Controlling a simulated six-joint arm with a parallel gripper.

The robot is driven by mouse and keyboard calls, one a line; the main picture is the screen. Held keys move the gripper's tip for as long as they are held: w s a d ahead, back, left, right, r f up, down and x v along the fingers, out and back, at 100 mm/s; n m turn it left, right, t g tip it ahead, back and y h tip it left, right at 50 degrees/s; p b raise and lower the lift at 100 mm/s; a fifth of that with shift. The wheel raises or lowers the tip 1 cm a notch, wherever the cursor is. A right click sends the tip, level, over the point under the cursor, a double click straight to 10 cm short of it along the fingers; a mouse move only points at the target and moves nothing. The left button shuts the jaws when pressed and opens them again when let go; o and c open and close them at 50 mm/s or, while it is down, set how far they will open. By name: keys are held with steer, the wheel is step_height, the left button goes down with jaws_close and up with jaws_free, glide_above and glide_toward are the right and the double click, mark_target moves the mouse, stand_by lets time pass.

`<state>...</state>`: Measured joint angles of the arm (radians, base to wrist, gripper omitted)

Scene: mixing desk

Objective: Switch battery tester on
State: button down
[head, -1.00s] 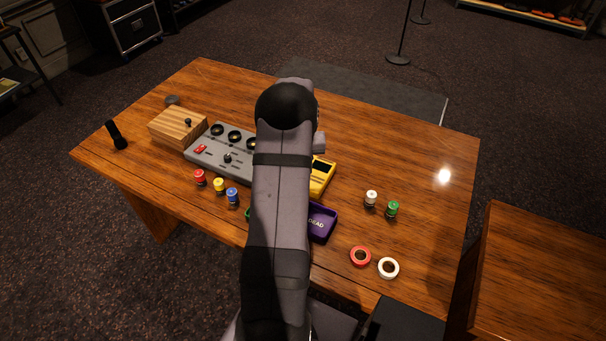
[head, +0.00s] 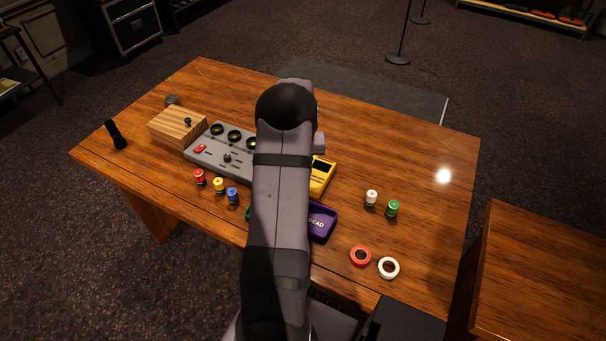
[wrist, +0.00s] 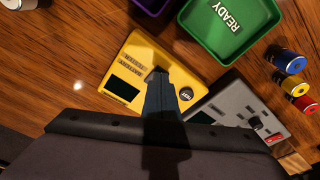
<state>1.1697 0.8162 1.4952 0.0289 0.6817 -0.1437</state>
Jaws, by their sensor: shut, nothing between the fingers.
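The yellow battery tester (head: 322,176) lies on the wooden desk, partly hidden behind my arm in the head view. In the wrist view the tester (wrist: 133,57) shows its dark screen, printed lettering and a round black button (wrist: 186,94) marked with small white text. My gripper (wrist: 157,74) is shut and empty, its tips over the tester's face beside the lettering. It covers part of that face, and I cannot tell whether the tips touch it. The gripper is hidden behind my arm in the head view.
A grey panel with knobs (head: 213,156) adjoins the tester's left. The purple DEAD tray (head: 322,222) and green READY tray (wrist: 245,12) lie close by. Several coloured batteries, a wooden box (head: 178,125) and two tape-like rings (head: 388,268) stand around. The desk's right side is mostly clear.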

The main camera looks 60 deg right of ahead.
steer(key=shift+f, duration=0.4)
steer(key=shift+r, duration=0.15)
step_height(320, 180, up, 7)
steer(key=p, duration=0.4)
steer(key=shift+p, duration=0.35)
stand_by(0.7)
